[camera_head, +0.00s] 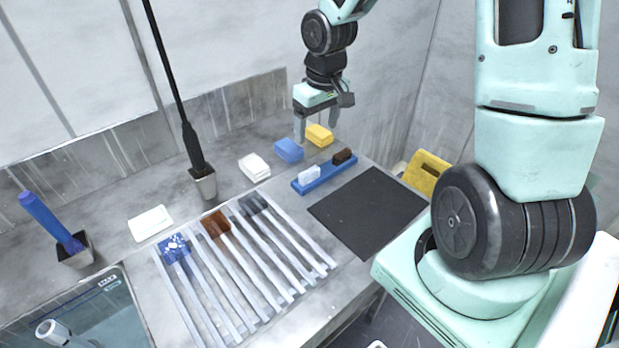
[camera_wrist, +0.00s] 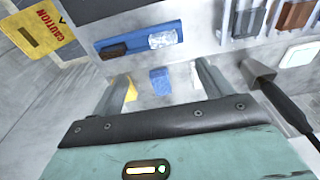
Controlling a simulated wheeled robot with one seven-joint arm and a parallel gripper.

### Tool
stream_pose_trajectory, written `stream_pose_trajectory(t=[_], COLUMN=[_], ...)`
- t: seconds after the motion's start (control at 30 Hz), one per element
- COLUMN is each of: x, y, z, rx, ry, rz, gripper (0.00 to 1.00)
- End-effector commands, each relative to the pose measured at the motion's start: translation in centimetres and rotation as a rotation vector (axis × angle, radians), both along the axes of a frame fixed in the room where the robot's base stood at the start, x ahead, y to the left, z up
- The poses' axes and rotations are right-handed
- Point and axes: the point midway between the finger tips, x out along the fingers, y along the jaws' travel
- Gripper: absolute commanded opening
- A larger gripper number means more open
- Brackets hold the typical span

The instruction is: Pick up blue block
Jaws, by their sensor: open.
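The blue block (camera_head: 289,150) lies on the grey counter near the back wall, between a white block and a yellow block. In the wrist view the blue block (camera_wrist: 159,80) shows between my two fingers, beyond their tips. My gripper (camera_head: 318,125) is open and empty, pointing down above the counter close to the blue and yellow blocks. In the wrist view its fingers (camera_wrist: 164,78) stand wide apart. The left finger there partly covers the yellow block (camera_wrist: 131,88), and the right finger is close to the white block. I cannot tell the exact height above the blocks.
A yellow block (camera_head: 319,135) and a white block (camera_head: 254,167) flank the blue one. A blue tray (camera_head: 325,172) with a white and a brown piece lies in front. A black mat (camera_head: 368,210), metal rails (camera_head: 240,265), a brush in a holder (camera_head: 203,183) and a sink (camera_head: 75,315) are nearby.

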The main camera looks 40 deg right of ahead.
Motion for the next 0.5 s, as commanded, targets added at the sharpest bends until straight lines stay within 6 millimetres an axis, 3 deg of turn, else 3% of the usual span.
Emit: stream_pose_trajectory(t=[0.3,0.5], x=[0.7,1.0], y=[0.2,0.2], z=[-6.8,-8.9], rx=[0.001,0.0], ry=[0.005,0.002], rz=[0.003,0.001], gripper=[0.78,0.78])
